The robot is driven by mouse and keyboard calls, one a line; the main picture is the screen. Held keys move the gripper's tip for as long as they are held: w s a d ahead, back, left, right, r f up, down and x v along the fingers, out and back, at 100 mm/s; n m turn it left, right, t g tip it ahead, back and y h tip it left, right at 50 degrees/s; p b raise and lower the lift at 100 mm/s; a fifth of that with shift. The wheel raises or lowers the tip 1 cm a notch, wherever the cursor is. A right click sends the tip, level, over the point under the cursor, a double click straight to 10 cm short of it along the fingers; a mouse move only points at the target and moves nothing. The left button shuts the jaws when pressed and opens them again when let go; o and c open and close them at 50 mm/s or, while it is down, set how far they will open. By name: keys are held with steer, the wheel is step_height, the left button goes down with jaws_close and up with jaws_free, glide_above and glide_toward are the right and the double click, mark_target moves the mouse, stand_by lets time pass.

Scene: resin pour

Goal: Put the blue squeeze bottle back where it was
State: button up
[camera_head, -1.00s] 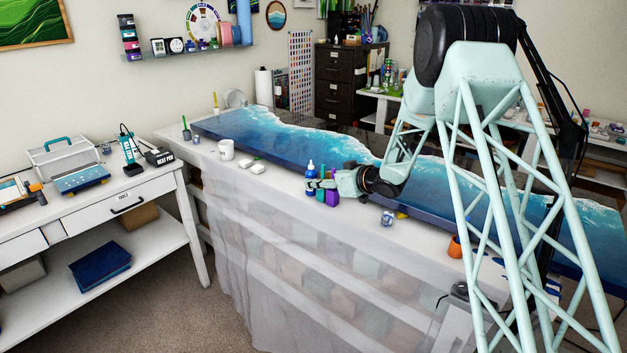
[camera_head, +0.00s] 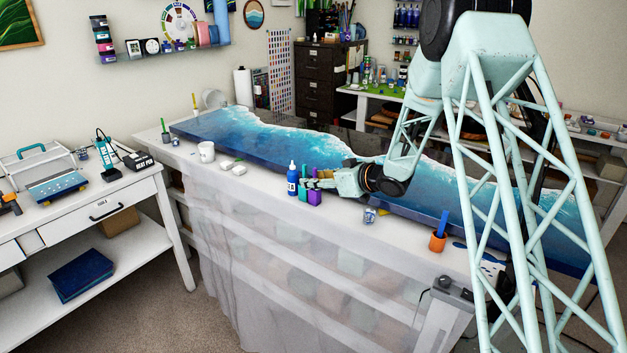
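The blue squeeze bottle (camera_head: 292,181) stands upright near the front edge of the white table, its white nozzle up. A teal bottle (camera_head: 303,187) and a purple one (camera_head: 315,198) stand close to its right. My gripper (camera_head: 314,181) points left, just behind and above these two, with its tips near the blue bottle. The fingers are small and partly hidden by the bottles. I cannot tell whether they are open or shut, or whether they touch the blue bottle.
The blue wave-patterned resin panel (camera_head: 260,139) lies right behind the bottles. A white mug (camera_head: 206,151) stands to the left. A small jar (camera_head: 370,215) and an orange cup (camera_head: 438,241) stand to the right.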

stand_by(0.7)
steer(key=shift+d+r, duration=0.25)
steer(key=shift+r, duration=0.2)
steer(key=s+d+r+m+t+h, duration=0.1)
steer(key=s+d+r+m+h, duration=0.1)
steer(key=s+d+r+h, duration=0.55)
steer(key=s+d+r+m+h, duration=0.15)
steer(key=s+d+r, duration=0.25)
steer(key=d+r, duration=0.75)
steer(key=s+d+r+m+g+h, duration=0.1)
steer(key=s+d+r+m, duration=0.2)
steer(key=s, duration=0.6)
steer(key=s+d+r+m+h, duration=0.15)
steer(key=s+r, duration=0.35)
steer(key=s, duration=0.5)
steer(key=s+a+f+g+y, duration=0.1)
steer(key=s+f+g, duration=0.1)
steer(key=s, duration=1.8)
steer(key=s+a+f+m+g, duration=0.1)
steer(key=s+g, duration=0.2)
steer(key=s, duration=1.8)
steer(key=shift+f+y, duration=0.35)
